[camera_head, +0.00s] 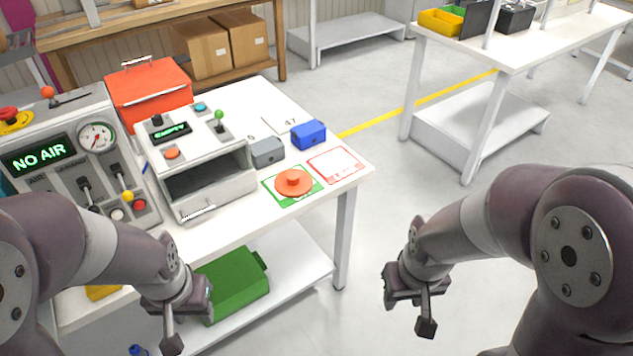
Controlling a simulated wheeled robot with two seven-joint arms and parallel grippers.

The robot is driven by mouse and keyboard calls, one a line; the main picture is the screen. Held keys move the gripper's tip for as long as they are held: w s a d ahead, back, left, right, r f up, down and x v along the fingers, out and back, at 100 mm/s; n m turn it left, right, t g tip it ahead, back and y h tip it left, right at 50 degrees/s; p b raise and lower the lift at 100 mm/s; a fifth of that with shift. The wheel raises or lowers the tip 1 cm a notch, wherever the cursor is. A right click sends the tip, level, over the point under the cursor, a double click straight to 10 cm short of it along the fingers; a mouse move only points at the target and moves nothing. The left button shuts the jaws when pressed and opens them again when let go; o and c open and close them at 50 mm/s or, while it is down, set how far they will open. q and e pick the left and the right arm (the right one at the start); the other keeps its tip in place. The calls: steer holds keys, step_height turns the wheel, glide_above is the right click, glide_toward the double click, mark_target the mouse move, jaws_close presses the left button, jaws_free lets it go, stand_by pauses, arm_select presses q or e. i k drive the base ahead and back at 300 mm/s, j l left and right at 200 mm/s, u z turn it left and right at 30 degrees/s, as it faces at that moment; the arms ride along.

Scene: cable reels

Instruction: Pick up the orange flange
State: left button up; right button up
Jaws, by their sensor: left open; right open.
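The orange flange (293,183) is a flat round disc with a raised hub. It lies on a green-bordered card (273,196) near the front right part of the white table (230,228). My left gripper (188,325) is open and empty, low in front of the table's front edge, left of and nearer than the flange. My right gripper (408,308) is open and empty over the floor, to the right of the table and well apart from the flange.
A white machine (205,160) with an open compartment stands left of the flange. A grey block (267,152), a blue block (309,134) and a red-bordered card (336,164) are close by. A green bin (235,287) sits on the lower shelf.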

mark_target(291, 183)
steer(key=k+u, duration=0.15)
steer(key=u, duration=1.85)
steer(key=i+l+z, duration=0.1)
steer(key=z, duration=1.9)
steer(key=i+l+u, duration=0.1)
steer(key=u, duration=0.35)
steer(key=l+u, duration=0.1)
steer(key=u, duration=0.35)
steer(key=i+l+u, duration=0.1)
steer(key=u, duration=0.35)
steer(key=i+l+u, duration=0.15)
steer(key=l+u, duration=0.2)
steer(key=l, duration=0.65)
steer(key=l+u, duration=0.35)
steer(key=l, duration=0.6)
